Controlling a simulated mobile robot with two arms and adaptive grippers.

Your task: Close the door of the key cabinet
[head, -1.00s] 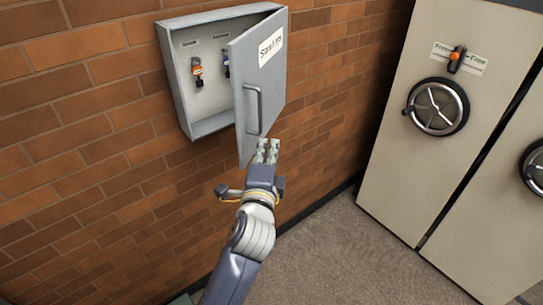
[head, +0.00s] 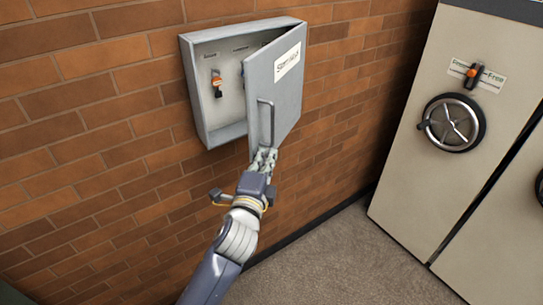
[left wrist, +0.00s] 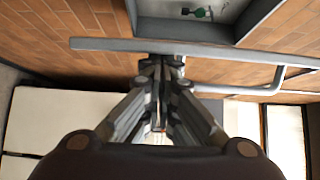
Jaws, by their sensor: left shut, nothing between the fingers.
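The grey key cabinet (head: 224,138) hangs on the brick wall in the head view. Its door (head: 285,95) stands partly open, hinged on the right, with its free left edge out from the box. The door has a label and a bar handle (head: 266,122). My left gripper (head: 264,155) is shut and empty at the door's lower free corner, just below the handle. In the left wrist view the closed fingertips (left wrist: 160,62) meet or nearly meet the door's edge (left wrist: 105,45); the handle (left wrist: 272,86) is to the right. My right gripper is not in view.
A key with an orange tag (head: 216,82) hangs inside the cabinet, and another is partly hidden behind the door. A beige safe (head: 410,170) with a black wheel stands at the right. The carpet between is clear.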

